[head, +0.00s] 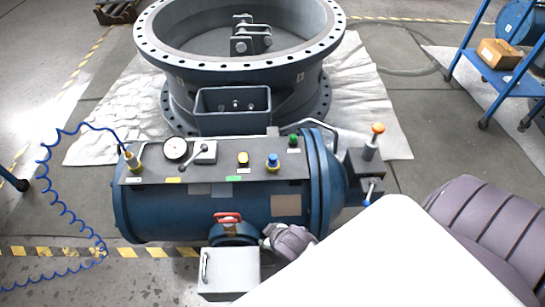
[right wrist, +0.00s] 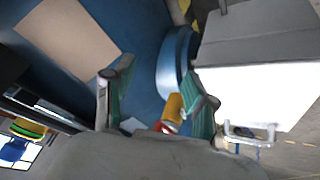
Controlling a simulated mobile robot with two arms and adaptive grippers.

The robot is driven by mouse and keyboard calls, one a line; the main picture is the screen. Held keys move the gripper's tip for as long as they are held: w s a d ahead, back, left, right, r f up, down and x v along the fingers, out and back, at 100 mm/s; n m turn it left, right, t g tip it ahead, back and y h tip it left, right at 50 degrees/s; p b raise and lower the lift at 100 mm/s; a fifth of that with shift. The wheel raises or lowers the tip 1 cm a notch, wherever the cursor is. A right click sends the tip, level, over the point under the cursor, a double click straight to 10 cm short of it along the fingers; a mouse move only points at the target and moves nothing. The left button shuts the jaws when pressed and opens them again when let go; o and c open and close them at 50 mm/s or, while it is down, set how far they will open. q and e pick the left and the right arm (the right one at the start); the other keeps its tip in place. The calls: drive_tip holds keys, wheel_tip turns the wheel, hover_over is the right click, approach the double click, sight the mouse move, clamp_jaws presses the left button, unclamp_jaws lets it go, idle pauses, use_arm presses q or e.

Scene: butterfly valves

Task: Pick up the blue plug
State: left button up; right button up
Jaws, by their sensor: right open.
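My right gripper (head: 267,236) is low at the tank's front, below the panel and apart from the plug. My left gripper is not in view.
A red-handled valve (head: 228,218) and a grey box (head: 230,270) are just left of my right gripper. A lever with an orange knob (head: 377,128) stands at the tank's right end. A large flanged ring (head: 240,70) is behind. A blue coiled hose (head: 45,185) hangs left.

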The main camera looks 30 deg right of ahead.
drive_tip(key=w+a+r+n+t+y+b, duration=0.1)
drive_tip(key=w+a+r+n+t+b, duration=0.3)
drive_tip(key=w+r, duration=0.6)
drive_tip(key=w+r+n+t+y+p, duration=0.15)
drive_tip(key=w+r+t, duration=0.5)
drive_tip(key=r, duration=0.75)
drive_tip(key=w+a+r+n+y, duration=0.2)
drive_tip(key=a+r+n+y, duration=0.85)
drive_tip(key=n+y, duration=0.2)
drive_tip(key=n+g+h, duration=1.4)
drive_tip(key=n+g, duration=0.3)
hover_over(273, 156)
wheel_tip(273, 156, down, 8)
drive_tip(key=f+b, duration=0.1)
drive_tip(key=f, duration=0.6)
drive_tip(key=shift+w+b, duration=0.2)
drive_tip(key=shift+b, duration=0.15)
drive_tip(key=shift+s+f+b, duration=0.15)
drive_tip(key=shift+f+b, duration=0.3)
drive_tip(key=shift+f, duration=2.55)
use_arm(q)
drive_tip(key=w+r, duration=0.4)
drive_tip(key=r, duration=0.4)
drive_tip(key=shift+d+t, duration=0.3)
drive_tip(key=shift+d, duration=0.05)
